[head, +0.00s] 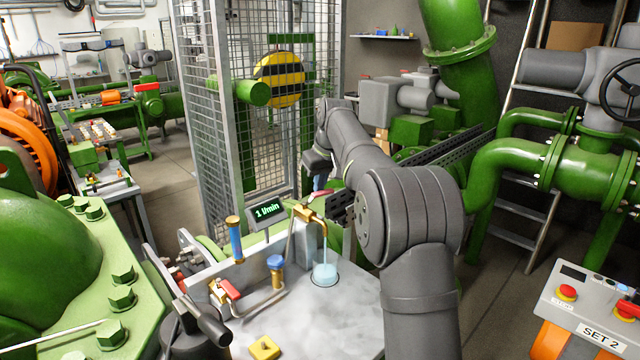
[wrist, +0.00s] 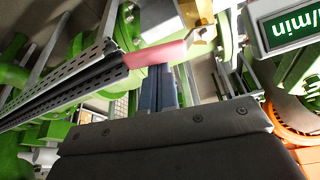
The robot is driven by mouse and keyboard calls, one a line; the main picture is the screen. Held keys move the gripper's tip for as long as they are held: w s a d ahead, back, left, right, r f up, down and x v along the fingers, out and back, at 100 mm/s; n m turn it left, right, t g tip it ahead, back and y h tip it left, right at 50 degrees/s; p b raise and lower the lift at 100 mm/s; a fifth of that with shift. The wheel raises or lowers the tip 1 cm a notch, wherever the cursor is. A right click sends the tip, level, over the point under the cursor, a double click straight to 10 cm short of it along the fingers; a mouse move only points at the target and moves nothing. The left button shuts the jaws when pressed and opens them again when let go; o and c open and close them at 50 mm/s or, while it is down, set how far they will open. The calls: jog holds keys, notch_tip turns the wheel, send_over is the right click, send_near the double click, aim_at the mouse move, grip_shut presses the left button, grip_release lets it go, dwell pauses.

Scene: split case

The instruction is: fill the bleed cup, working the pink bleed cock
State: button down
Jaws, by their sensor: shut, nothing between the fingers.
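The brass bleed cock (head: 308,214) stands at the back of the grey bench top, with its pink lever (wrist: 155,55) clearest in the wrist view. A thin stream runs from its spout into the clear bleed cup (head: 325,275), which holds pale blue water. The exact level against the rim is hard to tell. My gripper (wrist: 158,88) is shut and empty, its fingertips right at the pink lever; whether they touch it I cannot tell. In the head view my gripper (head: 318,184) is small and partly lost against the lever. A display (head: 267,212) reads 1 l/min.
A red-handled valve (head: 230,289), a blue-topped brass fitting (head: 276,270) and an upright blue tube (head: 236,240) stand left of the cup. A yellow block (head: 264,348) lies at the bench front. A mesh guard (head: 245,120) rises behind; a dark perforated rail (wrist: 60,92) runs close to the lever.

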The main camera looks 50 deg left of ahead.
dwell(0.3)
jog(key=shift+d+m, duration=0.65)
jog(key=shift+m, duration=0.05)
notch_tip(320, 180, up, 10)
jog(key=shift+w+a+f, duration=0.15)
jog(key=shift+a+f, duration=0.1)
jog(key=shift+a, duration=0.1)
dwell(0.4)
dwell(0.5)
